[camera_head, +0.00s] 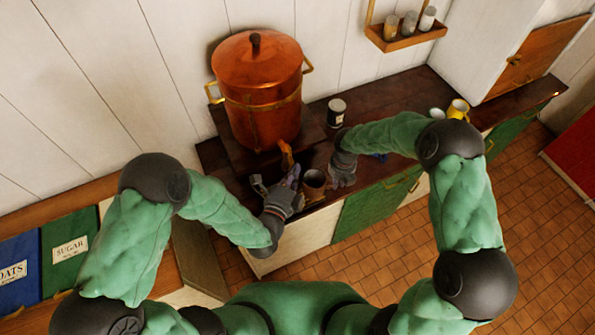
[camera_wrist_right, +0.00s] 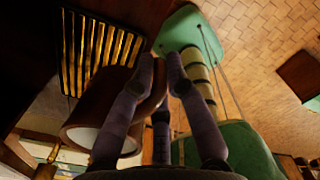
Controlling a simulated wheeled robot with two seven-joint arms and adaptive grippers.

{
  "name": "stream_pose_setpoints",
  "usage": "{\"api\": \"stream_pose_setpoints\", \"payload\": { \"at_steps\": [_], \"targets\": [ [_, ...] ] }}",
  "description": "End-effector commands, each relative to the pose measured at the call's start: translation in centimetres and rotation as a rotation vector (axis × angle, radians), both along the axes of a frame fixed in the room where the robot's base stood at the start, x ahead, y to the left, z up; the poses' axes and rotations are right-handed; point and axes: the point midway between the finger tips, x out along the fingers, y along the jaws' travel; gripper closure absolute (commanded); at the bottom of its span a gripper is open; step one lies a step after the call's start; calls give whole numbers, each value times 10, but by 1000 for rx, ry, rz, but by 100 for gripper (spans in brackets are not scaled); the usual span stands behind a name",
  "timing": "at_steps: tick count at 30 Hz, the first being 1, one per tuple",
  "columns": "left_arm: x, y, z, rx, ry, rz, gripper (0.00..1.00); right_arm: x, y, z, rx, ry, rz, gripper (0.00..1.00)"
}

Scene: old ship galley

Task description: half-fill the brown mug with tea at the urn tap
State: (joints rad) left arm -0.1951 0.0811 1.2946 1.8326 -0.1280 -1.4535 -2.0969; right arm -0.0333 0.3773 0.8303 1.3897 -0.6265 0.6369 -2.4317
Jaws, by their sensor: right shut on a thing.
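The copper urn (camera_head: 258,95) stands on a dark raised stand, with its orange tap (camera_head: 287,155) low at the front. The brown mug (camera_head: 313,180) is just right of and in front of the tap, its opening facing up; what is inside is too dark to tell. My right gripper (camera_head: 331,179) is shut on the mug from the right. In the right wrist view the mug (camera_wrist_right: 123,90) shows between and behind the gripper's fingers (camera_wrist_right: 160,68). My left gripper (camera_head: 276,181) is in front of the tap, left of the mug, its fingers spread; contact with the tap is unclear.
A slatted grille (camera_wrist_right: 100,52) shows near the mug in the wrist view. A yellow mug (camera_head: 458,109) stands further right on the dark counter (camera_head: 385,92). A wall rack (camera_head: 405,40) holds small jars. Sugar and oats containers are at left.

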Motion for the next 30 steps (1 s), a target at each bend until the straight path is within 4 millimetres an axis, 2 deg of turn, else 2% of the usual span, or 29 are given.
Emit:
{"api": "stream_pose_setpoints", "payload": {
  "at_steps": [30],
  "targets": [
    [0,11,1,-4,0,-102,100,1,0,1,1,-2,-1,100]
  ]
}}
